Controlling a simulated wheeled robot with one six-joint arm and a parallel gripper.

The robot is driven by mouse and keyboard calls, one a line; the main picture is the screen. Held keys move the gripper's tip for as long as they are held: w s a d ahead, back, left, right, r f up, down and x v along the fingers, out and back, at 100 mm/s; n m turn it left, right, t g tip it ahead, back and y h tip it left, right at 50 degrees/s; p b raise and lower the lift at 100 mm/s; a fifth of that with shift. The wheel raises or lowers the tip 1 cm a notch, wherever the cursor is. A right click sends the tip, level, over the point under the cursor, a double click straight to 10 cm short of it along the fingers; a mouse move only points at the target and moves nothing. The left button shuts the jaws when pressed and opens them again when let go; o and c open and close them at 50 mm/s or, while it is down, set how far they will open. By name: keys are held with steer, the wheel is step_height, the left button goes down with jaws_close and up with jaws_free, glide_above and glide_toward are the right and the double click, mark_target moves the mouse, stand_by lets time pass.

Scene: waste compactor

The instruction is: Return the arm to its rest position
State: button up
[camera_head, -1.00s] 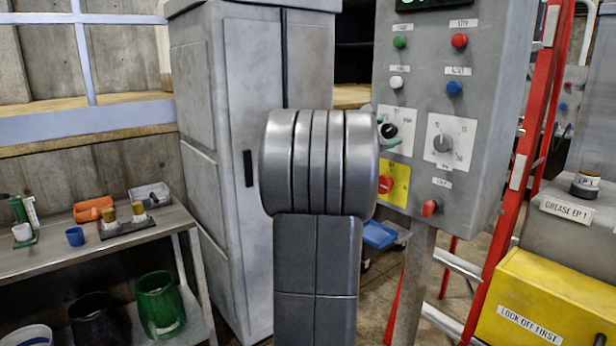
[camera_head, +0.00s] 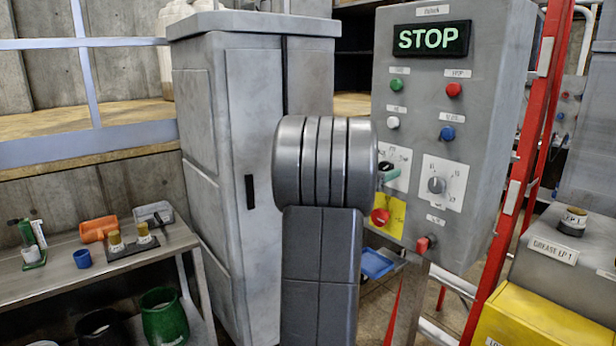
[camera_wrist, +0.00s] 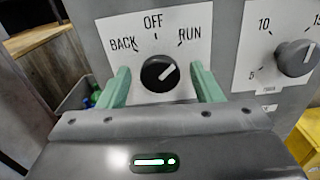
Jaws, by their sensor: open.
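My gripper (camera_wrist: 162,88) shows in the wrist view with its two green fingers apart, one on each side of the black selector knob (camera_wrist: 158,73). The knob's white pointer is turned up and right, toward RUN on the plate marked BACK, OFF, RUN. I cannot tell whether the fingers touch it. In the head view my arm stands in front of the control panel (camera_head: 483,120), and a green fingertip (camera_head: 386,167) shows at the selector plate (camera_head: 394,160). The panel's display (camera_head: 432,40) reads STOP in green letters.
A red emergency button (camera_head: 380,217) on yellow, a dial (camera_head: 437,186) and several buttons surround the selector. A red ladder (camera_head: 520,150) and a yellow box (camera_head: 535,318) are at the right. A grey cabinet (camera_head: 250,110) and a workbench (camera_head: 60,295) with small items are at the left.

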steer(key=shift+r+n+p, duration=0.2)
steer(key=shift+n+p, duration=0.1)
steer(key=shift+p, duration=0.1)
steer(key=b+v, duration=0.2)
steer(key=v, duration=0.6)
steer(key=shift+f, duration=0.2)
steer(key=shift+s, duration=0.1)
steer(key=shift+f, duration=0.1)
